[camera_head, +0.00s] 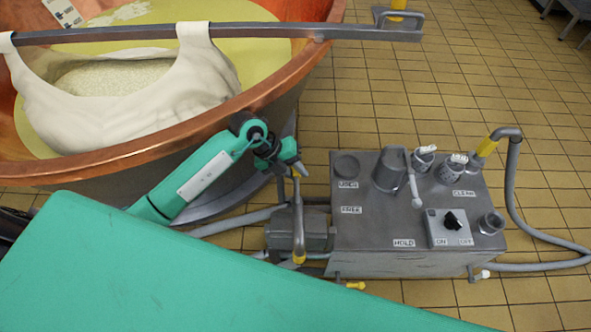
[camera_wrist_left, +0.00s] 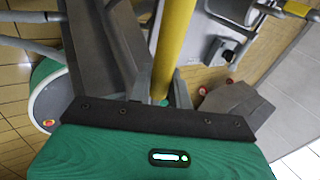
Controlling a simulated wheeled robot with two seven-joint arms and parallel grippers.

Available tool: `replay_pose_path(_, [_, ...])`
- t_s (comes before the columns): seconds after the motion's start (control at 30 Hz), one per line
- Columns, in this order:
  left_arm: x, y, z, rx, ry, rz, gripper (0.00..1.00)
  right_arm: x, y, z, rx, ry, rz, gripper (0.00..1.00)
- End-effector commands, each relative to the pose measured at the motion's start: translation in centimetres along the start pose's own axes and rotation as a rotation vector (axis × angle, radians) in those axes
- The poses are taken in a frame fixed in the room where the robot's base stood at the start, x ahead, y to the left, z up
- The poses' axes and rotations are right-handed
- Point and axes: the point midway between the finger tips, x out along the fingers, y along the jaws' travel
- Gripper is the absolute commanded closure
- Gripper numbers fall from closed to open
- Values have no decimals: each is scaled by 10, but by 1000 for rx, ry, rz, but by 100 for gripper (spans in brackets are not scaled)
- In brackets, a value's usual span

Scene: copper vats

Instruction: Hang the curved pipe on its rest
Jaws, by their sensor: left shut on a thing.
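The curved pipe (camera_head: 298,222) is grey with yellow sections. It stands roughly upright in the head view, just left of the machine's top and in front of a grey block. My left gripper (camera_head: 288,168) is shut on its upper part. In the left wrist view, the yellow section (camera_wrist_left: 172,45) runs between the two fingers of my left gripper (camera_wrist_left: 161,92). Whether the pipe's lower end touches anything is not clear. Small pegs, one yellow-tipped (camera_head: 353,285) and one white-tipped (camera_head: 479,275), stick out of the machine's front; I cannot tell which part is the rest. My right gripper is out of view.
The grey machine (camera_head: 365,225) carries cups, labels and a switch box (camera_head: 450,228). A grey hose (camera_head: 512,190) loops on its right. The copper vat (camera_head: 160,150), with a bar and white cloth across it, stands behind my left arm.

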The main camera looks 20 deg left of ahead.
Motion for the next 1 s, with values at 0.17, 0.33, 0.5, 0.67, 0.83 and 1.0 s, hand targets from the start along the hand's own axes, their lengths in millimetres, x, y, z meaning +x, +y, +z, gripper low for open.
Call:
replay_pose_path(0.17, [-2,-2,0,1,-1,-4,100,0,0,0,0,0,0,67])
replay_pose_path(0.33, [-1,-2,0,1,-1,-4,100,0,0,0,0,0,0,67])
replay_pose_path(0.5, [1,0,0,1,-1,-3,100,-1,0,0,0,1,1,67])
replay_pose_path(0.67, [3,1,1,1,-1,-3,100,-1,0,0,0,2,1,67])
replay_pose_path(0.83, [4,2,1,1,-1,-3,100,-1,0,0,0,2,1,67])
replay_pose_path(1.0, [5,3,0,0,0,-1,74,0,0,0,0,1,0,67])
